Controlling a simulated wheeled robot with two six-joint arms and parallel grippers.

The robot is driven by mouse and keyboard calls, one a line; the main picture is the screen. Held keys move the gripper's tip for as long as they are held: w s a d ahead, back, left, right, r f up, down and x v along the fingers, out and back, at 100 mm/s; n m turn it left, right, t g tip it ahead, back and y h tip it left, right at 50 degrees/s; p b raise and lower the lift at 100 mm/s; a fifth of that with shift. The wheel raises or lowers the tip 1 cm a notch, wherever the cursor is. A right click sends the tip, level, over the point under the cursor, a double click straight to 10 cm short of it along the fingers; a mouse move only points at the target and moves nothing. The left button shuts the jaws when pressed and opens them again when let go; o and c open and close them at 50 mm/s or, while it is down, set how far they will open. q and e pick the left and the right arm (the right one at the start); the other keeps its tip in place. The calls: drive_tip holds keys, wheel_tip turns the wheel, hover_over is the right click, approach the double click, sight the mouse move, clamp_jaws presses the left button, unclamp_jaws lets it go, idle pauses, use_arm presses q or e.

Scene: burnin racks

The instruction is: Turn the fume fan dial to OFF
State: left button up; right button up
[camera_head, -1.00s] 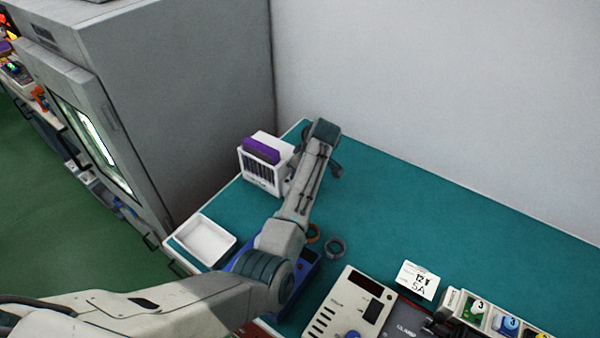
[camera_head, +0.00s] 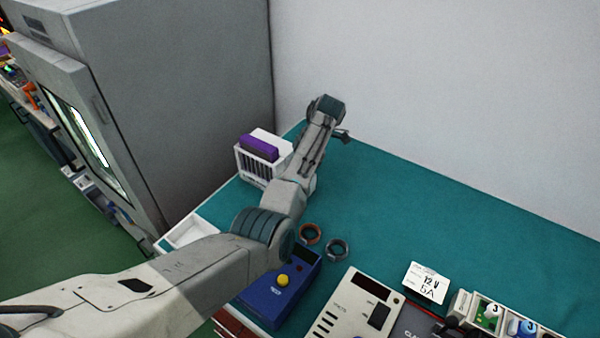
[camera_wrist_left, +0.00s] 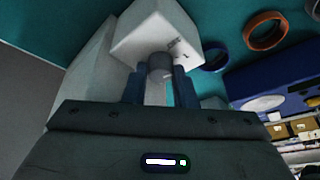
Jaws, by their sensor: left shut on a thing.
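The fume fan is a white box (camera_head: 251,167) with a dark slatted front, at the back left of the green bench; a purple block (camera_head: 259,148) shows at its top. In the left wrist view the white box (camera_wrist_left: 150,32) fills the top middle. My left gripper (camera_wrist_left: 159,88) is shut on a small grey round dial (camera_wrist_left: 160,66) at the box's near face. The dial's pointer and its setting cannot be read. My right gripper is in neither view.
A blue unit with a yellow knob (camera_head: 283,281) stands below my arm. A copper ring (camera_head: 311,234) and a dark ring (camera_head: 337,250) lie beside it. A white tray (camera_head: 190,232) is partly behind my arm. The bench's back right (camera_head: 460,220) is clear.

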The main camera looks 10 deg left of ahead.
use_arm(q)
drive_tip(key=n+g, duration=0.1)
drive_tip(key=n, duration=0.2)
drive_tip(key=shift+a+n+h, duration=0.15)
drive_tip(key=shift+n+h, duration=0.15)
drive_tip(key=shift+h, duration=0.1)
drive_tip(key=n+g+h, duration=0.1)
drive_tip(key=n, duration=0.1)
drive_tip(key=shift+w+n+p, duration=0.1)
drive_tip(key=shift+n+p, duration=0.25)
drive_tip(key=shift+n, duration=0.35)
drive_tip(key=shift+f, duration=0.1)
drive_tip(key=o, duration=1)
drive_tip(key=shift+r, duration=0.25)
